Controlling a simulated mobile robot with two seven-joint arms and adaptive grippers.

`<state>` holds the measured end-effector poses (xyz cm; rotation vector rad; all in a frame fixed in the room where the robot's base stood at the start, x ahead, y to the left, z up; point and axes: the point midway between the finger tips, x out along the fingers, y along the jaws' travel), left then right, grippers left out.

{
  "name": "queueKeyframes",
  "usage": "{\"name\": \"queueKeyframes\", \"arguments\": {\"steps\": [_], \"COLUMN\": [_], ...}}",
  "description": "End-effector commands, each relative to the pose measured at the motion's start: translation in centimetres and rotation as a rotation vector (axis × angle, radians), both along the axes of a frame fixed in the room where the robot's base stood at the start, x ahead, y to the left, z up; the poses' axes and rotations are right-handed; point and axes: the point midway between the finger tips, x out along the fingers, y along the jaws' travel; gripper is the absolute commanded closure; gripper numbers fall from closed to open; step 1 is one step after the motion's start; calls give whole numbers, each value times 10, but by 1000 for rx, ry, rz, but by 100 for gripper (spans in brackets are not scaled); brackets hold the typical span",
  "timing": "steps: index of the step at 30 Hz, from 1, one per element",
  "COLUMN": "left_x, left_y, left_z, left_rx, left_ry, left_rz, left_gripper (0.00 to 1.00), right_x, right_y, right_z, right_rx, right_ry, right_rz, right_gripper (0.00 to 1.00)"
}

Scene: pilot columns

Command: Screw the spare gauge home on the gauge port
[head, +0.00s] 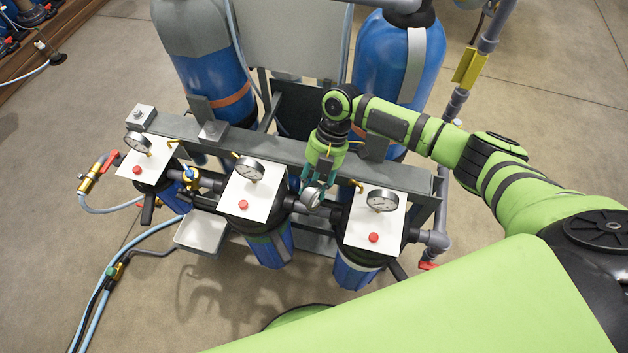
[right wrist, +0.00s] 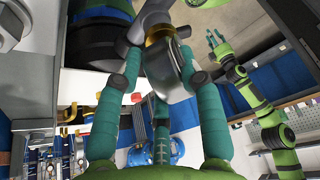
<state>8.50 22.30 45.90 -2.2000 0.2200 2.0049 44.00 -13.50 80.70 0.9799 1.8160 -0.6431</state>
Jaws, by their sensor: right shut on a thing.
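My right gripper (head: 316,180) is shut on the spare gauge (head: 312,197), a round silver gauge with a pale face. It holds it at the dark pipe between the middle and right filter housings. In the right wrist view the teal fingers of this gripper (right wrist: 168,75) press on both sides of the gauge's metal case (right wrist: 166,66). A brass fitting (right wrist: 160,34) shows at the gauge, against a grey pipe part. I cannot tell how far the threads engage; the port is mostly hidden. My left gripper (right wrist: 213,38) shows small in the right wrist view, fingers spread and empty.
White plates with gauges and red buttons stand on the left (head: 144,166), middle (head: 245,192) and right (head: 376,215) housings, close around my right gripper. A grey rail (head: 275,150) runs behind. Blue tanks (head: 400,60) stand further back. Open floor lies at left.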

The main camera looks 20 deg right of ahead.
Motion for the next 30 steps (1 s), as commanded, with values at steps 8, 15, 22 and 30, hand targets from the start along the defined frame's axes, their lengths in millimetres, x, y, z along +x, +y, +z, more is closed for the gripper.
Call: {"name": "queueKeyframes", "arguments": {"steps": [8,15,22,30], "left_x": [0,0,0,0], "left_y": [0,0,0,0], "left_z": [4,19,33,48], "left_rx": [0,0,0,0], "left_ry": [0,0,0,0], "left_rz": [0,0,0,0], "left_gripper": [60,60,60,60], "right_x": [-3,-5,-8,-9], "right_y": [0,-1,-3,-4], "right_z": [-1,0,-1,-2], "right_rx": [-2,-2,-3,-3], "right_ry": [6,9,10,9], "right_rz": [-17,-130,-242,-367], "right_gripper": [100,100,100,100]}}
